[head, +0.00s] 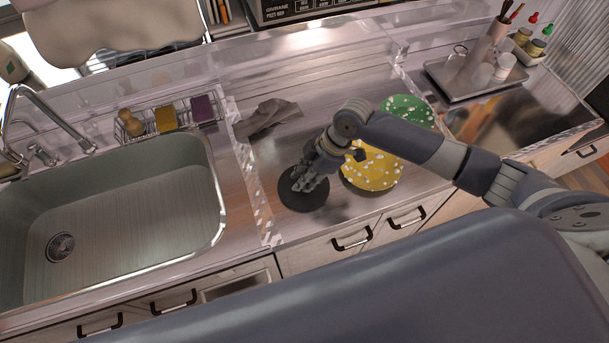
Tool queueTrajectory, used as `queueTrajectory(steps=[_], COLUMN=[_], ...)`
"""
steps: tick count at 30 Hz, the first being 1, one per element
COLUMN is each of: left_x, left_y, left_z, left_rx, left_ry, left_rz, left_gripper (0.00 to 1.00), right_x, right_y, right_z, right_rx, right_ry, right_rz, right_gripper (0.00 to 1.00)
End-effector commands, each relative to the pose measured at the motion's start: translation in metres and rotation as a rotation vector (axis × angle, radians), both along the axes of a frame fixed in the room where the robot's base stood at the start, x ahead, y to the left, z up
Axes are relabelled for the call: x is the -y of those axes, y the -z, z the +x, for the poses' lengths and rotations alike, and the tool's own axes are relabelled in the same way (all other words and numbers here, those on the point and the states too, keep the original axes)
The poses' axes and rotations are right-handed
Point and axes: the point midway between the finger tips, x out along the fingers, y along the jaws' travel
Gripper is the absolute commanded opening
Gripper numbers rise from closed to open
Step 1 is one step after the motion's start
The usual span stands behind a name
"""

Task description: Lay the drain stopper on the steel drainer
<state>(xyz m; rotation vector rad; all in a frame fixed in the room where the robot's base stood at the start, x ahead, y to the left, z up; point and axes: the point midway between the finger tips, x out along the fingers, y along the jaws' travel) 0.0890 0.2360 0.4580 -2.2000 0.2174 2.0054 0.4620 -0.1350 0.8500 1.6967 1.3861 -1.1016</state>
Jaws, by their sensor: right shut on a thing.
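The drain stopper (306,202) appears as a flat black round disc over the counter right of the sink. My right gripper (306,180) comes down over it from the right and is shut on its upper middle, hiding part of it. Whether the disc touches the counter or hangs just above it I cannot tell. The shiny steel-like surface (285,150) between sink and stove lies under and around the disc; I cannot tell for sure that this is the steel drainer. My left gripper is not in view.
A yellow dotted plate (375,172) is close right of the disc, with a green dotted plate (408,108) behind. A crumpled grey cloth (268,117) lies behind the disc. The sink (130,215) is empty; a wire rack (168,121) with sponges stands behind it.

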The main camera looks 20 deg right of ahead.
Motion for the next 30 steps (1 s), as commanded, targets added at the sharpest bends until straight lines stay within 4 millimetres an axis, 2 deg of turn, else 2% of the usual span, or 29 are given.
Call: queueTrajectory(steps=[4,5,7,20,23,30], left_x=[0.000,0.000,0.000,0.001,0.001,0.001], left_y=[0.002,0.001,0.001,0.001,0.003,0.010], left_z=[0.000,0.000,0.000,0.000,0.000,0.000], left_rx=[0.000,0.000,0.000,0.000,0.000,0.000], left_ry=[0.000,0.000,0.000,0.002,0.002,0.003], left_rz=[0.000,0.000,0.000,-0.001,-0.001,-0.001], left_gripper=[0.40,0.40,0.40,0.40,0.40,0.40], right_x=[0.000,0.000,0.000,0.002,0.009,0.030], right_y=[0.003,0.003,0.002,-0.004,-0.016,-0.064], right_z=[0.000,0.000,0.000,0.000,-0.001,-0.004], right_rx=[0.000,0.000,0.000,0.001,0.003,0.004], right_ry=[0.000,0.000,0.000,0.000,0.000,0.000], right_rz=[0.000,-0.001,-0.001,0.000,-0.003,-0.003], right_gripper=[0.00,0.24,0.40,0.40,0.40,0.40])
